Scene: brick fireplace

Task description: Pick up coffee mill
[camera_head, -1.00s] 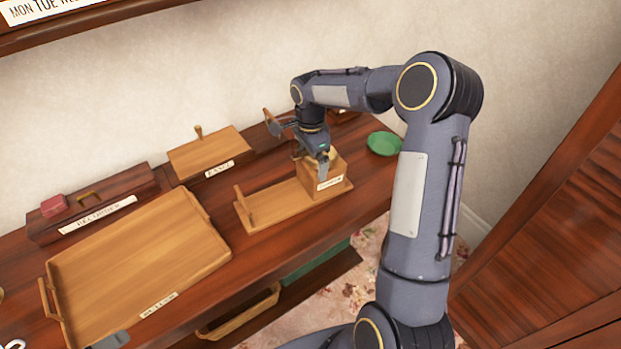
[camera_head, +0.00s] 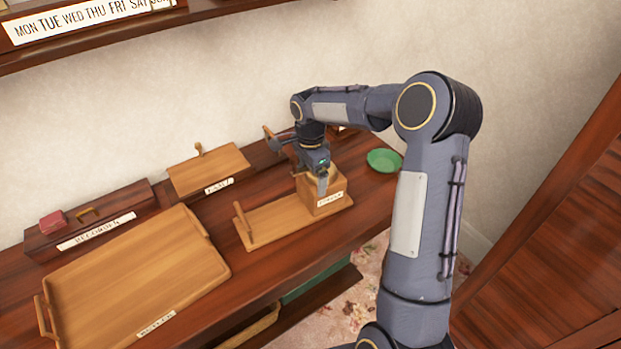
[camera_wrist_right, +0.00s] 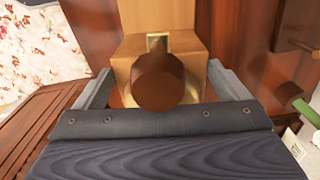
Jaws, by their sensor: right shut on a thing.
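The coffee mill (camera_head: 325,201) is a light wooden box with a label on its front. It stands upright at the right end of a wooden board (camera_head: 278,224) on the dark wooden surface. My right gripper (camera_head: 323,184) reaches down over the top of the mill and hides part of it. In the right wrist view, the mill's wooden body (camera_wrist_right: 122,68) and a round brown knob (camera_wrist_right: 160,84) lie between the two fingers of the gripper (camera_wrist_right: 160,90), which is shut on the mill. I cannot see any gap under the mill. My left gripper is not in view.
A green dish (camera_head: 384,160) sits to the right of the mill. A large wooden tray (camera_head: 135,275), a dark labelled box (camera_head: 95,222) and a wooden board with a knob (camera_head: 208,168) stand to the left. A wall is behind; a slatted wooden panel (camera_head: 550,265) is at right.

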